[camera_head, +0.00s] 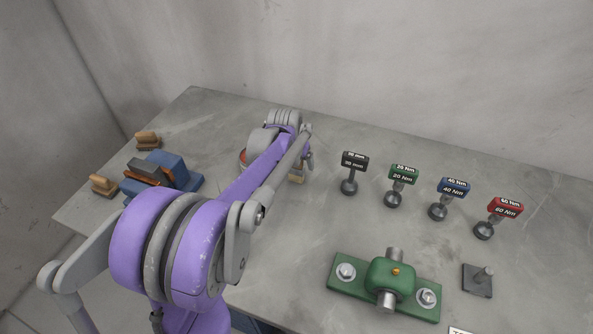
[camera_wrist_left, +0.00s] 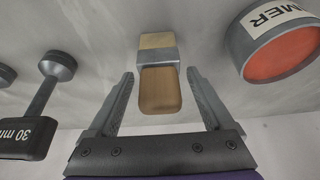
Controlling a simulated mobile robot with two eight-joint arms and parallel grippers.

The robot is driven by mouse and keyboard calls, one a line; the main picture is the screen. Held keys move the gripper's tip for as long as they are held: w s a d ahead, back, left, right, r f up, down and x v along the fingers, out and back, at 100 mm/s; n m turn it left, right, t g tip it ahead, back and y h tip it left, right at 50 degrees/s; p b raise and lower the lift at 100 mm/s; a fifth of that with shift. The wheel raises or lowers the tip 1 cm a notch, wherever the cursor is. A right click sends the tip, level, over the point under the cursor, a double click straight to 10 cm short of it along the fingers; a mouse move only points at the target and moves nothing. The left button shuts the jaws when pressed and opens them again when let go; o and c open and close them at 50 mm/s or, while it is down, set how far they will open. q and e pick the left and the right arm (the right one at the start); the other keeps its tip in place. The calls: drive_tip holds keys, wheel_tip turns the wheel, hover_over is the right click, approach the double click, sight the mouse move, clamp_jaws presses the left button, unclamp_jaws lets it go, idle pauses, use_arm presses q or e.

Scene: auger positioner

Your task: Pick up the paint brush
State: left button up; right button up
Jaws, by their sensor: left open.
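The paint brush (camera_wrist_left: 159,88) shows in the left wrist view, with a wooden handle, a grey metal band and pale bristles. Its handle end lies between the two fingers of my left gripper (camera_wrist_left: 159,74), with a gap on both sides. The left gripper is open and holds nothing. In the head view, a small part of the brush (camera_head: 297,178) shows below my left gripper (camera_head: 308,160), and my purple arm hides much of this area. My right gripper is in neither view.
A red-topped can labelled "MER" (camera_wrist_left: 284,42) stands close beside the brush. A black-headed tool (camera_head: 349,172) and green, blue and red ones stand to the right. A green fixture (camera_head: 390,278) is at the front. A blue block (camera_head: 172,172) and wooden brushes (camera_head: 103,186) are at the left.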

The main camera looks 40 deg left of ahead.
use_arm(q)
drive_tip(key=shift+w+f, duration=0.1)
drive_tip(key=shift+f, duration=0.1)
drive_tip(key=c, duration=1.3)
wheel_tip(320, 180, up, 10)
drive_tip(key=shift+r, duration=0.1)
